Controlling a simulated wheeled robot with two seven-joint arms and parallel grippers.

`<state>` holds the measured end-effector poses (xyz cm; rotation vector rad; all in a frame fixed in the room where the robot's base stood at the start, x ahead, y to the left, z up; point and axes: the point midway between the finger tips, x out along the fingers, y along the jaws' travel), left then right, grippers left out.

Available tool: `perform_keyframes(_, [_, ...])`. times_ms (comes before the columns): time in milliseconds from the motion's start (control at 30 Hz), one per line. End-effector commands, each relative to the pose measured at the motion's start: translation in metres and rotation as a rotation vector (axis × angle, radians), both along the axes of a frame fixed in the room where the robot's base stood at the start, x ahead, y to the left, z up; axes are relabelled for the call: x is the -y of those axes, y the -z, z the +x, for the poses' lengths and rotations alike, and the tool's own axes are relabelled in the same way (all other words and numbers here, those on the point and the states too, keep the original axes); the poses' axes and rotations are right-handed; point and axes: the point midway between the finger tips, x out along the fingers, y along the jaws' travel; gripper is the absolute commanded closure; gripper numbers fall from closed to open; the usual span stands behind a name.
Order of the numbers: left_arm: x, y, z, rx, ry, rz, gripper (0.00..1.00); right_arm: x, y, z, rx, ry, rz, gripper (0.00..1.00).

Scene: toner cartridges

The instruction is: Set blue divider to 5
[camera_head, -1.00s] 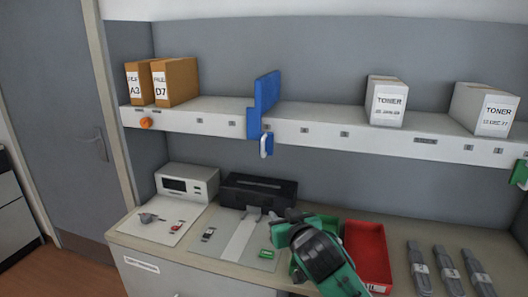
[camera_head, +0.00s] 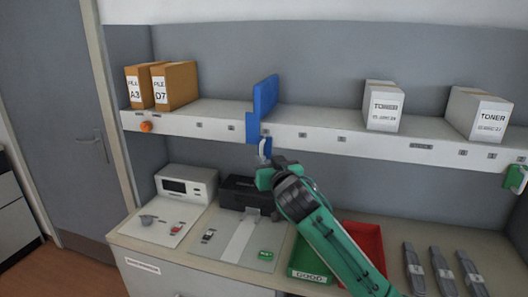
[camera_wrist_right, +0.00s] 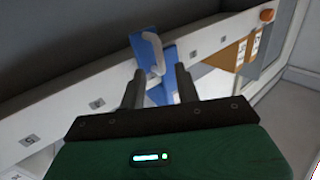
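The blue divider (camera_head: 264,98) stands upright on the white shelf (camera_head: 350,139), between the file boxes and the toner boxes. Its light grey handle (camera_head: 265,149) hangs below the shelf's front edge. My right gripper (camera_head: 264,168) is raised just below and in front of the handle. In the right wrist view the two dark fingers (camera_wrist_right: 157,82) are apart, with the handle (camera_wrist_right: 153,52) and part of the blue divider (camera_wrist_right: 162,92) showing between and beyond their tips. The handle does not appear clasped. Small number labels line the shelf front; most are unreadable here. My left gripper is not in view.
Brown file boxes (camera_head: 174,86) stand at the shelf's left, near an orange knob (camera_head: 146,127). Two toner boxes (camera_head: 383,106) stand to the right of the divider. Below are a black device (camera_head: 250,191), a green tray (camera_head: 309,262) and a red tray (camera_head: 366,245). The shelf between divider and toner is clear.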

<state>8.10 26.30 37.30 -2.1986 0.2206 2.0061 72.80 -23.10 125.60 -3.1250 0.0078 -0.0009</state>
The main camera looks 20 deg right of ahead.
Motion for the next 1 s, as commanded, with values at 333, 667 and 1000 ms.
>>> perform_keyframes(333, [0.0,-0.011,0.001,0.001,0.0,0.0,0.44,0.0,-0.001,0.036,-0.001,0.0,0.0,0.67])
perform_keyframes(667, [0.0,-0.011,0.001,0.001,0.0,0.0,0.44,0.0,0.0,0.039,0.0,0.0,0.001,0.67])
perform_keyframes(1000, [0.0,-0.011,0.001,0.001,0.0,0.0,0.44,0.0,0.0,0.039,-0.001,0.0,0.001,1.0])
